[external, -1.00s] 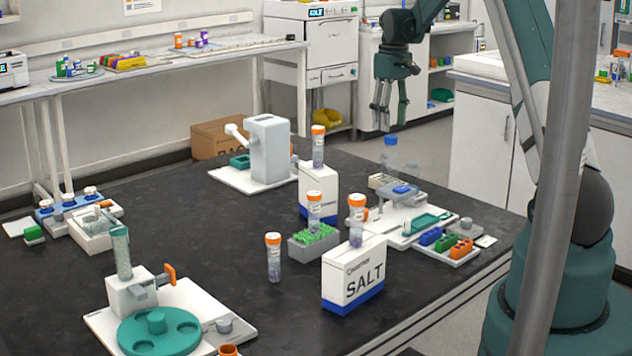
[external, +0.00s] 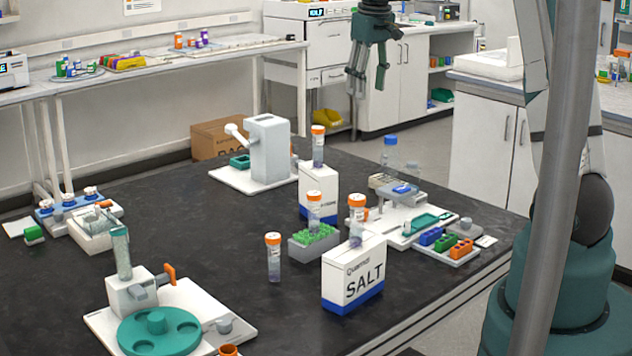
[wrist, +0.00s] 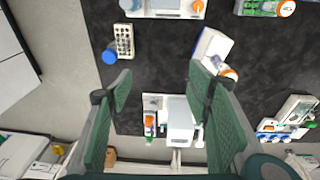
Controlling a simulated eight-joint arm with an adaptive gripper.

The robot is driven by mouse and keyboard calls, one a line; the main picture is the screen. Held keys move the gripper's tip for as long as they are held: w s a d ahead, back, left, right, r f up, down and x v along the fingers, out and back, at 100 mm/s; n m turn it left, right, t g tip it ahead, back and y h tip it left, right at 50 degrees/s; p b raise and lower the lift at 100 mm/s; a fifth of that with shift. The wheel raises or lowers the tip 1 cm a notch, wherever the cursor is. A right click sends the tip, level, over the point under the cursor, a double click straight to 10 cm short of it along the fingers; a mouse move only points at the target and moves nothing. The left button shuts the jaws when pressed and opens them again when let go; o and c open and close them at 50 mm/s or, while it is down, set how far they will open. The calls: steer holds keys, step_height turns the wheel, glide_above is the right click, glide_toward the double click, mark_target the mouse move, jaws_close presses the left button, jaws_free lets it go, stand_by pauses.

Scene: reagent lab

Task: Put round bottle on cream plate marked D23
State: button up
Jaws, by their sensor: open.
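My gripper (external: 368,78) is open and empty, high beyond the table's far edge and a little left of the bottle in the external picture. In the wrist view its two fingers (wrist: 162,85) are wide apart with nothing between them. No D23 marking is readable in any view, so I cannot tell which plate is the cream one.
The keypad device (external: 386,181) stands close to the bottle. A white box (external: 318,192), a SALT box (external: 353,272) and several orange-capped tubes fill the middle. A grey dispenser (external: 268,150) stands at the back.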

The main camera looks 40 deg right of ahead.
steer(key=s+a+r+t, duration=0.1)
steer(key=s+a+r, duration=0.4)
steer(key=s+a, duration=0.4)
steer(key=s+a+r+t, duration=0.2)
steer(key=s+a+r, duration=0.3)
steer(key=s+a, duration=0.5)
steer(key=s+a+f+t, duration=0.1)
steer(key=s+a+f, duration=0.1)
steer(key=s+a, duration=0.5)
steer(key=s+a+f+t, duration=0.1)
steer(key=s+a+f, duration=0.2)
steer(key=s+a, duration=0.5)
steer(key=s, duration=0.2)
steer(key=shift+s+t+y, duration=0.3)
steer(key=shift+y, duration=0.1)
steer(key=shift+f, duration=0.15)
step_height(320, 180, down, 8)
steer(key=b, duration=0.8)
